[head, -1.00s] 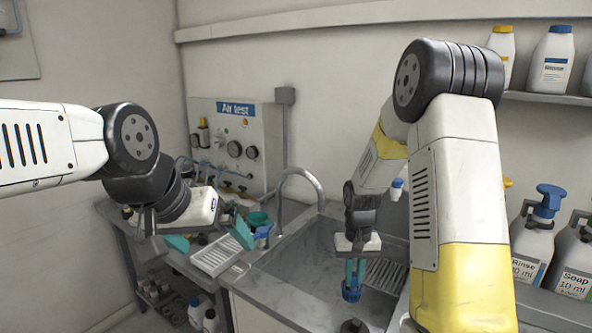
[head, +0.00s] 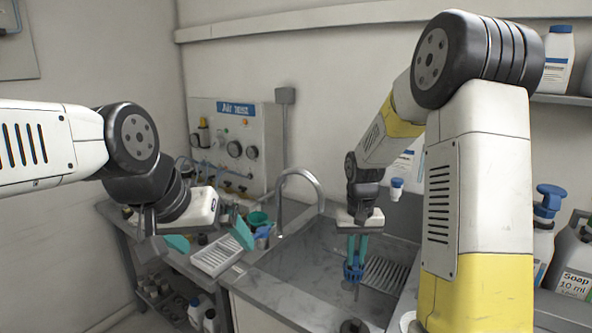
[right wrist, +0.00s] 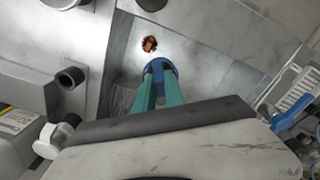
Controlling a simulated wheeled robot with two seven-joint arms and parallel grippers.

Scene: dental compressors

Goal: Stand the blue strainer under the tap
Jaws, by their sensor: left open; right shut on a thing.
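The blue strainer (head: 353,273) is held by my right gripper (head: 357,260), whose teal fingers point down and are shut on it. It hangs over the sink (head: 300,268), to the right of the tap spout. It also shows between the fingertips in the right wrist view (right wrist: 160,67), where the fingers hide part of it. My left gripper (head: 210,243) is open and empty, left of the sink near a white rack.
The white ribbed rack (head: 217,256) and a green cup (head: 260,219) stand on the left counter. A ribbed drain area (head: 385,272) lies right in the sink. The Soap bottle (head: 574,270) stands at far right. The sink's left part is clear.

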